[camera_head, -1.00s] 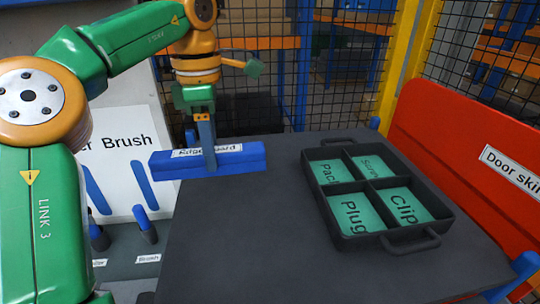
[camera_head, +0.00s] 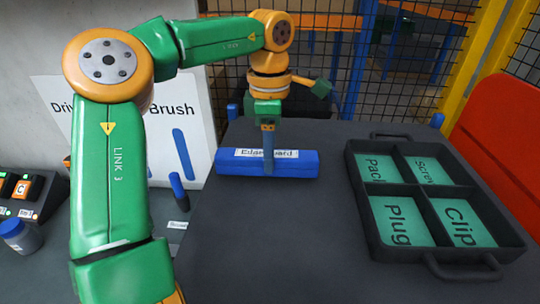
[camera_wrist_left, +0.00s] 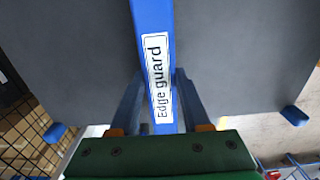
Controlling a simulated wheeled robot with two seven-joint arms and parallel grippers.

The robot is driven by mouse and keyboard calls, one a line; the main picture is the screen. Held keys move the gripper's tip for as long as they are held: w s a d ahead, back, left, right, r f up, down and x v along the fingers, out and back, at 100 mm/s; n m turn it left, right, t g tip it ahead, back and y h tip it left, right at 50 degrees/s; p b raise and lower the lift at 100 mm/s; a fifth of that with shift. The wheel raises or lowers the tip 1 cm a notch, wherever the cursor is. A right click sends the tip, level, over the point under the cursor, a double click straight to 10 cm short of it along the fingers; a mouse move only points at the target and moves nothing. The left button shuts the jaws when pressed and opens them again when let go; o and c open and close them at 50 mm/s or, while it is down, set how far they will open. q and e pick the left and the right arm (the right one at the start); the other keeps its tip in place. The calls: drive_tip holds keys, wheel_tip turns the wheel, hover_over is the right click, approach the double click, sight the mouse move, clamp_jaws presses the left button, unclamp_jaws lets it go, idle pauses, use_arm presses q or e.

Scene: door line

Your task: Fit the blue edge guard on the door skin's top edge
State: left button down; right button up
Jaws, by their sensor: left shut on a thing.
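The blue edge guard (camera_head: 298,168) is a long bar with a white label, lying level across the picture over the dark table's far left part. My left gripper (camera_head: 268,164) points down and is shut on its middle. The left wrist view shows the guard (camera_wrist_left: 157,45) between the two fingers (camera_wrist_left: 160,100). I cannot tell how far the guard is above the table. The red door skin (camera_head: 503,130) stands at the right edge of the head view, partly cut off, well apart from the guard. My right gripper is not in view.
A dark divided tray (camera_head: 437,262) with green compartments sits on the table's right side, between guard and door skin. The table front (camera_head: 280,250) is clear. A mesh fence (camera_head: 410,60) stands behind. A white tool board (camera_head: 140,110) is at the left.

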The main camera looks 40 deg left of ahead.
use_arm(q)
drive_tip(key=shift+s+f+p, duration=0.1)
drive_tip(key=shift+f+p, duration=0.35)
drive_tip(key=shift+p, duration=0.05)
drive_tip(key=shift+f, duration=0.4)
drive_tip(key=shift+c, duration=1.8)
unclamp_jaws()
drive_tip(key=shift+f+b, duration=0.2)
drive_tip(key=shift+b, duration=0.3)
drive_tip(key=r, duration=0.7)
drive_tip(key=shift+w+d+r, duration=0.2)
drive_tip(key=shift+d, duration=0.05)
